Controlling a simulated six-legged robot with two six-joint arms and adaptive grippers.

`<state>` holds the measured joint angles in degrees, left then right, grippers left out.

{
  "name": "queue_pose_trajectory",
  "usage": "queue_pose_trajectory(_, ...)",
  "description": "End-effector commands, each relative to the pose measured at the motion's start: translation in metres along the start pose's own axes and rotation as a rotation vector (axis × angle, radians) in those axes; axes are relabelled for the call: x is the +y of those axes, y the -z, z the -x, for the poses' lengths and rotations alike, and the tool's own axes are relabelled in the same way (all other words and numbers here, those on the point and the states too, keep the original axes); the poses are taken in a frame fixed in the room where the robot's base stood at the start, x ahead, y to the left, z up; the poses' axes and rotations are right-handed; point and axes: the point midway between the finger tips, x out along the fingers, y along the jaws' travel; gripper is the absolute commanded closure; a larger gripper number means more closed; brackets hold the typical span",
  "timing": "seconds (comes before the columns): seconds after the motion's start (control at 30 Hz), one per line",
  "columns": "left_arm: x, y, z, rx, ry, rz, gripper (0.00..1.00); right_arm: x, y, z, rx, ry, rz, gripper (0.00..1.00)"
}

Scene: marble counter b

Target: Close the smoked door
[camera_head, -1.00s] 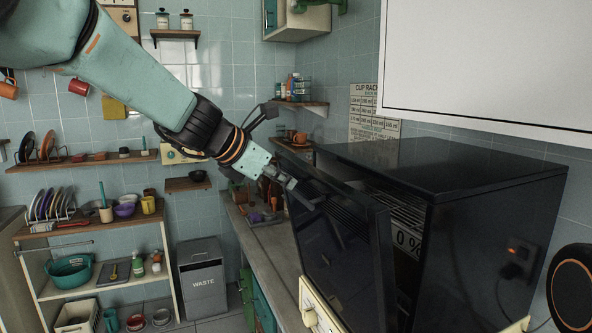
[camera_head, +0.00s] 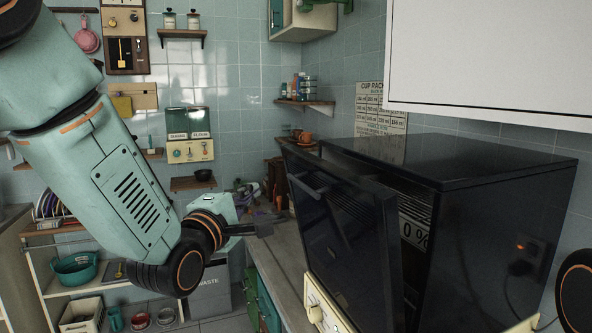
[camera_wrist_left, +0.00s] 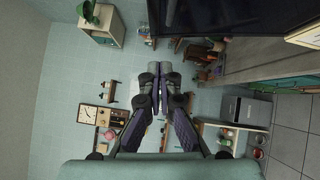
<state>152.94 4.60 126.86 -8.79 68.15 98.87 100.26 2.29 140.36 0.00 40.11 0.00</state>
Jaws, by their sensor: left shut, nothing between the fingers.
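The smoked door (camera_head: 345,245) is a dark glossy panel with a bar handle near its top left. It stands ajar in front of the black cabinet (camera_head: 490,200), with a gap between them showing vents and a "0 %" label. My left gripper (camera_head: 268,228) is shut and empty, just left of the door's outer face, with a small gap apparent. Its closed fingers also show in the left wrist view (camera_wrist_left: 165,72), with a dark panel, likely the door (camera_wrist_left: 235,14), above and to the right. My right gripper is not in view.
The counter (camera_head: 285,250) runs back beneath the door, with small items at its far end. A white panel (camera_head: 490,50) hangs above the cabinet. A waste bin (camera_head: 210,290) and an open shelf unit (camera_head: 75,285) stand at left. Wall shelves (camera_head: 305,103) line the back.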

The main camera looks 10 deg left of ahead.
Motion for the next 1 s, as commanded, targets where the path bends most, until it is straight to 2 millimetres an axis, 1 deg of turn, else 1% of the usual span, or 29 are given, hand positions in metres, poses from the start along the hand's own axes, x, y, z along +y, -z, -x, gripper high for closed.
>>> queue_pose_trajectory(0.03,0.000,-0.007,0.005,-0.031,-0.019,0.000,1.00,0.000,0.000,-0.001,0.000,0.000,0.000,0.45)
queue_pose_trajectory(0.13,0.004,-0.017,0.010,-0.075,-0.049,0.000,1.00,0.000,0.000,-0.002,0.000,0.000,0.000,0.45)
queue_pose_trajectory(0.27,0.006,-0.020,0.006,-0.089,-0.060,-0.001,1.00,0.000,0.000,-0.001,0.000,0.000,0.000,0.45)
queue_pose_trajectory(0.37,0.007,-0.021,-0.006,-0.089,-0.060,-0.002,1.00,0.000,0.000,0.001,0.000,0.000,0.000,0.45)
queue_pose_trajectory(0.7,0.011,-0.026,-0.061,-0.087,-0.060,-0.001,1.00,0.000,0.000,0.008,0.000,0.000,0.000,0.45)
queue_pose_trajectory(0.9,0.012,-0.029,-0.091,-0.087,-0.059,-0.001,1.00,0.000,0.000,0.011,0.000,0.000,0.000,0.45)
queue_pose_trajectory(1.0,0.013,-0.043,-0.100,-0.089,-0.058,-0.003,1.00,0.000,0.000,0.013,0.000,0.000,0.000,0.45)
